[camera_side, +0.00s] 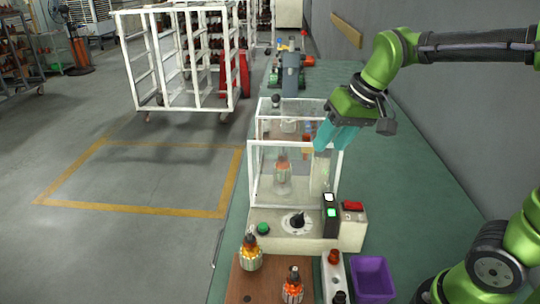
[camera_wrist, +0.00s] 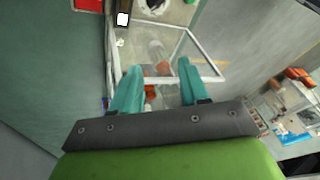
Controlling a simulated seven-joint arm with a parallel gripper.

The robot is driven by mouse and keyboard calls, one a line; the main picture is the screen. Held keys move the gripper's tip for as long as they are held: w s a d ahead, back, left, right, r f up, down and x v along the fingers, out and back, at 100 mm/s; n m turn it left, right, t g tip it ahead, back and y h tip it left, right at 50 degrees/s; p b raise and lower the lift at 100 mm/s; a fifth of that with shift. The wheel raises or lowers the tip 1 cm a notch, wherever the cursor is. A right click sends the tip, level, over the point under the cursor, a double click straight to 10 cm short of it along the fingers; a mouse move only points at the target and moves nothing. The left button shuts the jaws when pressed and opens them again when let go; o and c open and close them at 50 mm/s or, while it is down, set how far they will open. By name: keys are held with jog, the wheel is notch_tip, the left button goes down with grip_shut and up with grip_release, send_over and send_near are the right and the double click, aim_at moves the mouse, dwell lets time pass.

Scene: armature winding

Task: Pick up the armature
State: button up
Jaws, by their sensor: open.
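An armature (camera_side: 283,172) with an orange middle stands upright inside the winding machine (camera_side: 290,238), behind its clear, white-framed guard. Two more armatures stand at the front on a brown wooden board (camera_side: 243,290): one on the left (camera_side: 250,254) and one nearer the camera (camera_side: 292,287). My gripper (camera_side: 328,148) has teal fingers and is over the upper right corner of the guard in the side view. In the wrist view my gripper (camera_wrist: 159,76) has its fingers spread apart, with no part clearly held. Small orange-red parts show between and beyond them, too blurred to name.
The guard frame (camera_wrist: 205,62) is close to my fingers in the wrist view. A purple bin (camera_side: 371,280) and a white holder (camera_side: 333,278) with dark and orange pieces stand at the front. Green bench (camera_side: 420,190) is clear to the right; a wall lies beyond it.

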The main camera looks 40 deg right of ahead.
jog(key=shift+w+d+r+g+h, duration=0.45)
jog(key=shift+w+r+g, duration=0.75)
jog(key=shift+w, duration=2.6)
jog(key=shift+w+d+r+g+h, duration=0.4)
jog(key=shift+w+r+g, duration=0.8)
jog(key=shift+w, duration=2.6)
notch_tip(320, 180, down, 11)
jog(key=shift+r, duration=0.15)
jog(key=shift+w+f, duration=0.15)
jog(key=shift+f, duration=1.2)
jog(key=shift+w+f, duration=0.1)
jog(key=shift+f, duration=1.25)
grip_shut()
